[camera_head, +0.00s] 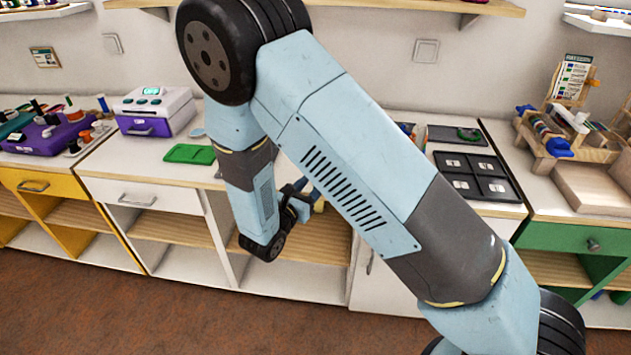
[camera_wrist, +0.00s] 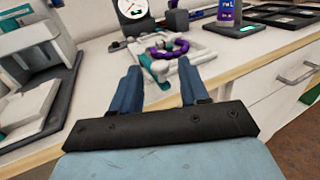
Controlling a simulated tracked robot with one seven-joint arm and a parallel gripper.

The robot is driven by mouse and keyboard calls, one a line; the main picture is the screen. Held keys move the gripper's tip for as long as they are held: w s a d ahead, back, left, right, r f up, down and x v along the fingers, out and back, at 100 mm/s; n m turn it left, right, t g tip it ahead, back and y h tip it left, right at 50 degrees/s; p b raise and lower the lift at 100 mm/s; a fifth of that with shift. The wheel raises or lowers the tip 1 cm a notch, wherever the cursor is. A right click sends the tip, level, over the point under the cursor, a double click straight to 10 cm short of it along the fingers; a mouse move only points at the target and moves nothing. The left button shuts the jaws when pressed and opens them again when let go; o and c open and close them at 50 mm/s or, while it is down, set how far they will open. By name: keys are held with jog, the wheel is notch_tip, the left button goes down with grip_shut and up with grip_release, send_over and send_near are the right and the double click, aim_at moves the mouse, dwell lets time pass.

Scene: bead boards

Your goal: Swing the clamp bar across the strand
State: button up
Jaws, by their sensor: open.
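In the wrist view my gripper (camera_wrist: 160,82) points at a small pale board (camera_wrist: 205,55) on the counter, its two blue fingers apart with nothing between them. A purple ring-shaped piece (camera_wrist: 180,47), possibly the strand, lies on the board, with teal parts beside it. A bar that I could call the clamp bar cannot be made out for certain; my fingers hide part of the board. In the head view my gripper (camera_head: 303,197) is low at the counter's front edge, and my arm hides the board.
A dial gauge (camera_wrist: 132,10) stands behind the board, and a purple container (camera_wrist: 228,12) stands at the back right. A grey and white machine (camera_wrist: 35,55) is on the left. In the head view a green tray (camera_head: 190,154) lies left of my arm and a black tray (camera_head: 480,176) right.

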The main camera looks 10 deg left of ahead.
jog(key=shift+x, duration=1.5)
jog(key=shift+c, duration=0.4)
grip_shut()
